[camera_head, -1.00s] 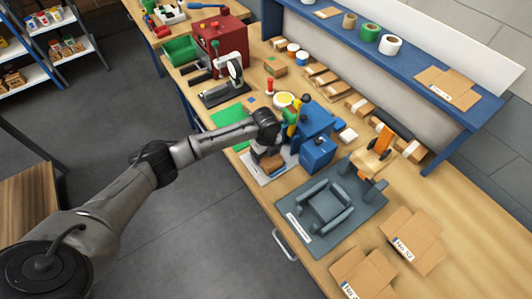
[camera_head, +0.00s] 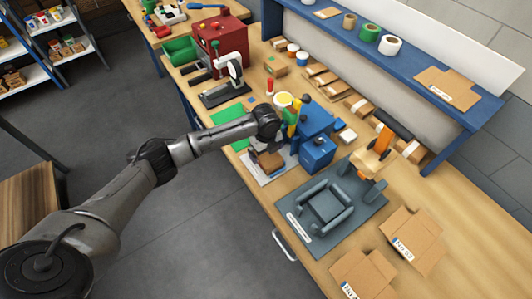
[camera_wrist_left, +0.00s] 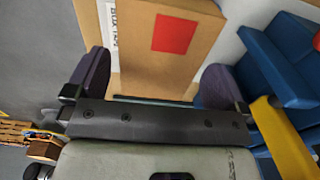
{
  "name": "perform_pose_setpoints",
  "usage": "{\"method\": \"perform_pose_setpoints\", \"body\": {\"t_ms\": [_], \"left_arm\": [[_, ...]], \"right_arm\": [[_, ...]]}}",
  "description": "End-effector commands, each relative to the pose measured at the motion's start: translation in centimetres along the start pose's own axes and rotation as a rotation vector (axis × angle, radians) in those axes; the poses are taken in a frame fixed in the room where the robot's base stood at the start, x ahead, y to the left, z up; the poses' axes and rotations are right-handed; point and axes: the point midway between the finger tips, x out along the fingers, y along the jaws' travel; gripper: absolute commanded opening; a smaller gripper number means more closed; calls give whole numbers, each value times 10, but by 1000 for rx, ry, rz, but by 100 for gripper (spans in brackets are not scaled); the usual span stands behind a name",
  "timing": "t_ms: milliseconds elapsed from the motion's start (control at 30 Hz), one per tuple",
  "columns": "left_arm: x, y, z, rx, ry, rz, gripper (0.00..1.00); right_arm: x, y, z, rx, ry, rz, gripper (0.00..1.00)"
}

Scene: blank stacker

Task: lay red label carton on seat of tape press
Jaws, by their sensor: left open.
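The red label carton (camera_wrist_left: 174,34) is a brown box with a red square on its face, seen close up in the left wrist view. In the head view it is the small brown box (camera_head: 269,162) on a white sheet, partly hidden by my left wrist. My left gripper (camera_wrist_left: 157,84) is open, its two dark fingers on either side of the carton; contact cannot be told. In the head view the gripper (camera_head: 268,146) is over the carton, fingertips unclear. The tape press appears to be the grey cradle-like seat (camera_head: 326,203) with an orange head (camera_head: 382,139); the seat is empty.
A blue machine (camera_head: 317,150) with a yellow part stands right beside the gripper, between carton and grey seat. Open flat cartons (camera_head: 413,238) lie at the bench's near right. A blue shelf (camera_head: 350,38) runs along the back.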

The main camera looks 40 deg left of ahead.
Motion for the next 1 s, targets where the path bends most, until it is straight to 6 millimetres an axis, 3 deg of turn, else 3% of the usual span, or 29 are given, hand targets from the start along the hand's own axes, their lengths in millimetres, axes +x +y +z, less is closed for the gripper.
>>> {"method": "perform_pose_setpoints", "body": {"t_ms": [200,500,833,1000], "left_arm": [[-44,-1,1,1,-1,-5,100],[-89,0,0,1,1,-2,100],[-105,0,0,0,0,-1,100],[-91,4,-15,-13,6,-2,100]], "right_arm": [[-5,1,-1,-4,-1,3,43],[-7,1,-2,-1,0,1,43],[-8,-2,-3,6,1,-5,43],[-8,-2,-3,6,1,-5,43]]}}
